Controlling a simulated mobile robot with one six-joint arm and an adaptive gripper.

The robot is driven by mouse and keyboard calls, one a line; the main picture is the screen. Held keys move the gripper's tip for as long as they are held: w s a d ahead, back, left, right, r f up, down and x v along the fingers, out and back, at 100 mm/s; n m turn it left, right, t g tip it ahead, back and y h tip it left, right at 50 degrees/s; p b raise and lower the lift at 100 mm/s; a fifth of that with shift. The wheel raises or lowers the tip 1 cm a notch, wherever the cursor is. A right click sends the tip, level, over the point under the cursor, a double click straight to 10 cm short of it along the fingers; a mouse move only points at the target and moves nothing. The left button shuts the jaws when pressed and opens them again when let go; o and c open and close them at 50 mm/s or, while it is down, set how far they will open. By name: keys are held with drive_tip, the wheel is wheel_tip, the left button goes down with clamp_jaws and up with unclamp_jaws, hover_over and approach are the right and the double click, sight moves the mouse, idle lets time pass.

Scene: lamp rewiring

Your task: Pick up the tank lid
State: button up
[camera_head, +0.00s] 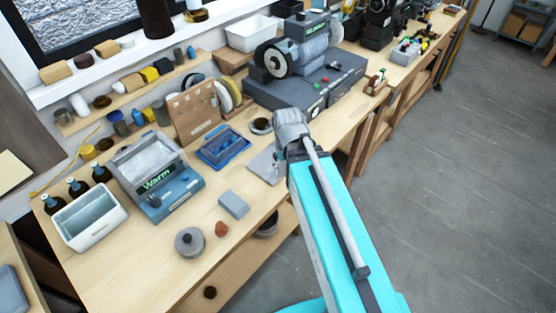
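I cannot tell for certain which thing is the tank lid. A blue-grey machine marked "Warm" (152,203) stands on the bench at left, with a pale, clear-looking top (145,159). A small grey-blue rectangular block (233,204) lies in front of it. A flat grey plate (265,165) lies farther right, partly hidden by my arm. A round grey lidded pot with a knob (189,242) stands near the front edge. My arm reaches over the bench's front edge, right of these things. My gripper's fingers do not show.
A pale open bin (88,217) and dark bottles (77,187) stand at left. A blue tray (222,147) and a brown upright rack (194,110) sit behind. A grinder-like machine (307,62) stands at the back. Floor (460,190) is clear at right.

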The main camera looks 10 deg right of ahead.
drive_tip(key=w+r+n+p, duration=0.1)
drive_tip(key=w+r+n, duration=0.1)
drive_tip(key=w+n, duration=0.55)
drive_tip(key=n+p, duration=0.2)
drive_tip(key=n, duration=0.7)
hover_over(276, 158)
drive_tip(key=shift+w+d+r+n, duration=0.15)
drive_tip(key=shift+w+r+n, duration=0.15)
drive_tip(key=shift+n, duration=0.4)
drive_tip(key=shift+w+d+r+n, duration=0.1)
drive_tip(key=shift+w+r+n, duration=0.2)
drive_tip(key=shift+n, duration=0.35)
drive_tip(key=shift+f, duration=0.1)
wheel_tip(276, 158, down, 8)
drive_tip(key=b, duration=0.8)
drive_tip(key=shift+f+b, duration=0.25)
drive_tip(key=shift+b, duration=0.1)
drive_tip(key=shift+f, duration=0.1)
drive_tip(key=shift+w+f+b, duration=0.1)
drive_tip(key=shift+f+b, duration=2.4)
drive_tip(key=shift+b, duration=0.1)
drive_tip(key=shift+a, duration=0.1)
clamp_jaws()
